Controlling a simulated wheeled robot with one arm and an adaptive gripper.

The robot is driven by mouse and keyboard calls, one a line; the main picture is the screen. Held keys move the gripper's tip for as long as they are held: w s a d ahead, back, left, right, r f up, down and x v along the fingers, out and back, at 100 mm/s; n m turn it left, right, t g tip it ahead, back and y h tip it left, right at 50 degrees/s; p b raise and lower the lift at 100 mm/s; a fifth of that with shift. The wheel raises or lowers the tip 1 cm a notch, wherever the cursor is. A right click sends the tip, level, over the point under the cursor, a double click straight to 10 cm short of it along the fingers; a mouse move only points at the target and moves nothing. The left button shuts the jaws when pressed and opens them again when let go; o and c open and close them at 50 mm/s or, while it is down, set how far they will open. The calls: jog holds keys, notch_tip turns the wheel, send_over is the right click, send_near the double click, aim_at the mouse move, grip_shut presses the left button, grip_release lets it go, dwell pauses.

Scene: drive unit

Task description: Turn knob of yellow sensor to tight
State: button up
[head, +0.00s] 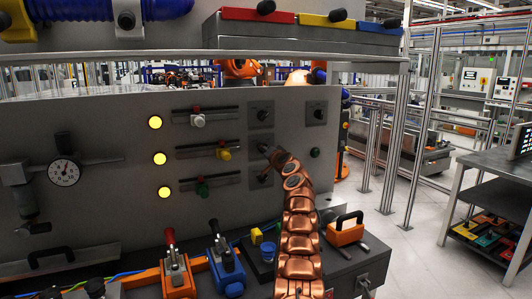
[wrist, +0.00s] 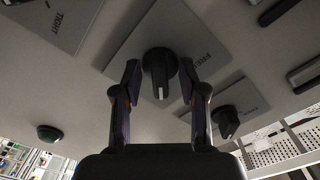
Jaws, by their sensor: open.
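The yellow sensor (head: 223,154) sits on the middle rail of the grey panel. In the wrist view a black knob (wrist: 157,62) stands on a square plate, its pale mark towards the picture's bottom. The plate reads "FREE" on the knob's right; other lettering is hidden. My gripper (wrist: 160,73) is open, one finger on each side of this knob, and contact cannot be told. The knob appears to be the one in the yellow sensor's row. In the head view my copper arm hides most of the gripper and this knob.
Another knob (wrist: 227,121) is close at the right in the wrist view, and a "TIGHT" plate (wrist: 62,18) at top left. A green button (head: 316,152) is right of the arm. Toggle clamps (head: 175,270) stand below.

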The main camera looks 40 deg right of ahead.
jog(key=shift+s+a, duration=0.1)
jog(key=shift+s, duration=0.2)
jog(key=v, duration=0.7)
dwell(0.8)
dwell(0.4)
jog(key=shift+w, duration=0.1)
